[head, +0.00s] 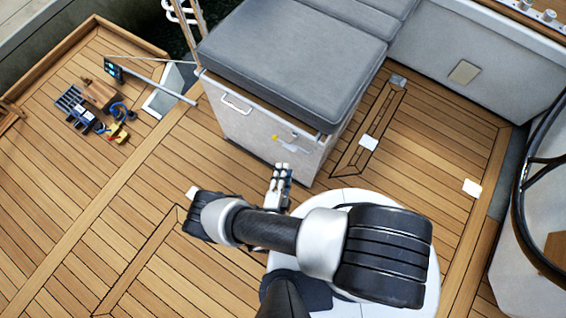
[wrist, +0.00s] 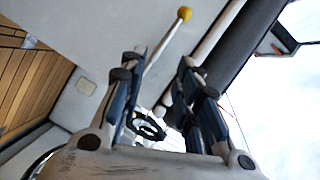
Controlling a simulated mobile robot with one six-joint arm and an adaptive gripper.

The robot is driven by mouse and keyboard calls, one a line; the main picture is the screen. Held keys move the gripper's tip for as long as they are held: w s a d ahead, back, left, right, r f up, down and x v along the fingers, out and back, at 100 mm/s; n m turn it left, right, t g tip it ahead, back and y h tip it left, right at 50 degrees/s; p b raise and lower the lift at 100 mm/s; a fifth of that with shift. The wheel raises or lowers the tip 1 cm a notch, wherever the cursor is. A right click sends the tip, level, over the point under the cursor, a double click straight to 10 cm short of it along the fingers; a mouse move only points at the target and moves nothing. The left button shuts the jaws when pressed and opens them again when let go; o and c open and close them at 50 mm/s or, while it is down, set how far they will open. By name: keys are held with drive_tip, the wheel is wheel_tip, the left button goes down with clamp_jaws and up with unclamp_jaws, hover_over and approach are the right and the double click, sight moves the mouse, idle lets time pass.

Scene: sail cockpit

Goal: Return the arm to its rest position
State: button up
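My gripper (head: 282,172) hangs over the deck in front of the seat locker, with my arm reaching across the lower middle of the head view. In the wrist view its two fingers (wrist: 161,88) stand apart with nothing held between them. A lever with a yellow knob (head: 274,137) sits on the locker's front panel, just beyond the gripper in the head view. A pale rod with a yellow tip (wrist: 184,14) shows behind the fingers in the wrist view; I cannot tell whether it touches them.
The locker with its grey cushion (head: 290,60) fills the top middle. A steering wheel (head: 530,190) stands at the right edge. Several small items, including a wooden block (head: 100,94), lie at the upper left. The teak deck (head: 70,215) at left is mostly clear.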

drive_tip(key=shift+s+a+r, duration=0.1)
drive_tip(key=shift+s, duration=0.2)
idle(0.4)
